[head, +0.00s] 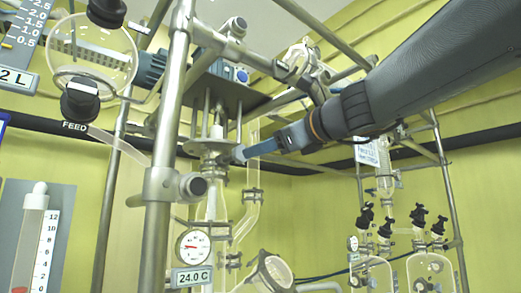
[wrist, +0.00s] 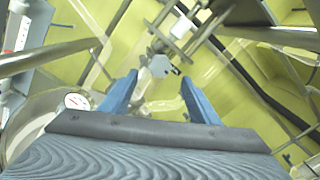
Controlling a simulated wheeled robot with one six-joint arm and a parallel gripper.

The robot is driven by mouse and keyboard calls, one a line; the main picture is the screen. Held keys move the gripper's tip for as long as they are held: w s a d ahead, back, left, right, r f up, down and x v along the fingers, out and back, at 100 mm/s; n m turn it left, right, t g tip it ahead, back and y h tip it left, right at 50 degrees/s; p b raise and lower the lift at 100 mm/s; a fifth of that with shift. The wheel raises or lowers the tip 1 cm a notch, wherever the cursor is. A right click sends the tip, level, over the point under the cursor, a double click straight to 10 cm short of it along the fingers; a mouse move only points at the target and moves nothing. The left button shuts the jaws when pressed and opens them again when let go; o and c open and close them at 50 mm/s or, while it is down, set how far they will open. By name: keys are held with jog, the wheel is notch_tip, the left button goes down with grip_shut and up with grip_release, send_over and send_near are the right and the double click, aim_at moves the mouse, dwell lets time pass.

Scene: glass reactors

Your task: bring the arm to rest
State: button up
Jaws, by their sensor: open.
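My gripper (head: 241,153) shows in the head view at the end of my dark grey arm, which reaches in from the upper right. Its blue fingers point left, towards the metal stirrer shaft and flange (head: 208,147) of the glass reactor. I cannot tell in the head view whether they touch it. In the wrist view the two blue fingers of my gripper (wrist: 158,76) stand apart with nothing held between them. A pale grey fitting (wrist: 159,66) shows beyond the gap between the fingertips.
Metal frame posts (head: 170,130) and crossbars surround my arm. A glass feed vessel (head: 92,55) hangs at upper left. A dial gauge (head: 193,246) and a 24.0 C display (head: 193,277) sit low in the middle. More glass vessels (head: 432,268) with black knobs stand at right.

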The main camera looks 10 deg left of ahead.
dwell(0.4)
jog(key=w+d+f+n+g+h, duration=0.1)
jog(key=d+f+n+h, duration=0.25)
jog(key=f, duration=0.95)
jog(key=w+d+f+n+g+h, duration=0.15)
jog(key=d+f, duration=0.25)
jog(key=f, duration=0.8)
jog(key=w+d+f+n+g+h, duration=0.1)
jog(key=d+f+n+g+h, duration=0.2)
jog(key=f, duration=1)
jog(key=s+d+f+n+g+h, duration=0.2)
jog(key=s+d+f+n, duration=0.2)
jog(key=f, duration=0.5)
jog(key=s+d+f+n+g+h, duration=0.1)
jog(key=s+d+f+n, duration=0.3)
jog(key=s+d+f, duration=0.4)
jog(key=s+d+f+n+g+h, duration=0.2)
jog(key=s+d+f, duration=0.4)
jog(key=s+f, duration=0.3)
notch_tip(320, 180, down, 3)
jog(key=shift+d+r+n+g+h, duration=0.15)
jog(key=shift+d+n+g+h, duration=0.2)
jog(key=shift+n, duration=0.55)
